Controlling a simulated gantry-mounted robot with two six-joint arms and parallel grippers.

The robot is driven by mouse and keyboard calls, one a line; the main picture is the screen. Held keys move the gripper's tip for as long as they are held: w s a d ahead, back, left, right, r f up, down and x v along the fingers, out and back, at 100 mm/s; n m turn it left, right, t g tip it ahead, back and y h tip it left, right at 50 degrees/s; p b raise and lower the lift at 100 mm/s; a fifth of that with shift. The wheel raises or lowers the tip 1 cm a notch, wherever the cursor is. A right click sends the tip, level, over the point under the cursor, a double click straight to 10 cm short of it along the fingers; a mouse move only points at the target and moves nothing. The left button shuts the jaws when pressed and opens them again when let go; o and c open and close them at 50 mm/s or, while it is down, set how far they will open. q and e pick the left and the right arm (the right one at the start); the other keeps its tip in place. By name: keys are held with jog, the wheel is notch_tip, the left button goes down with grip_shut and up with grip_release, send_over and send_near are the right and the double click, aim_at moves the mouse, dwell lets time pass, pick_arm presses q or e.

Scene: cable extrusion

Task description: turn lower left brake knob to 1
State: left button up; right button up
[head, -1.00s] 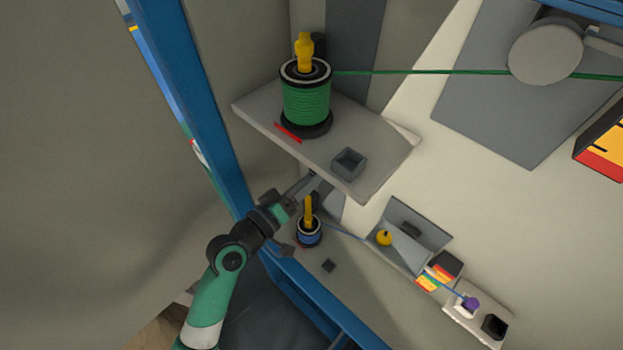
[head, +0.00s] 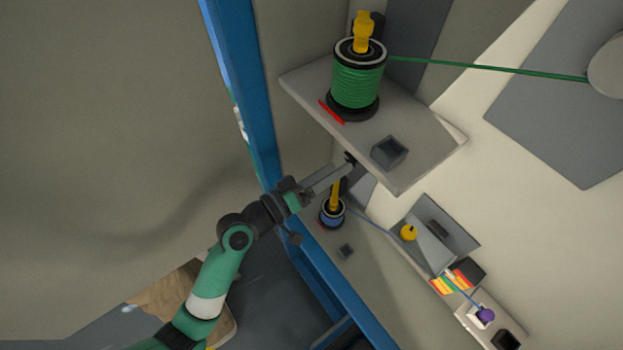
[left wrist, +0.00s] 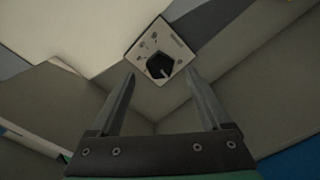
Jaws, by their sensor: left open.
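In the left wrist view, a dark, roughly five-sided brake knob (left wrist: 159,67) sits on a pale square plate (left wrist: 143,46) with small markings around it. A thin light line shows on the knob, but the setting is too small to read. My left gripper (left wrist: 160,74) is open, with one finger on each side of the knob in the picture; I see no contact. In the head view, my left gripper (head: 343,170) reaches under the upper shelf, above the lower blue spool (head: 332,216). A small dark part at its fingertips may be the knob.
The upper shelf (head: 440,143) holds a green cable spool (head: 357,85) and a small grey box (head: 389,152). A blue frame post (head: 240,100) stands left of it.

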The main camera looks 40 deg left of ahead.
pick_arm(q)
jog(key=v, duration=0.7)
jog(key=shift+s, duration=0.4)
jog(key=shift+a, duration=0.15)
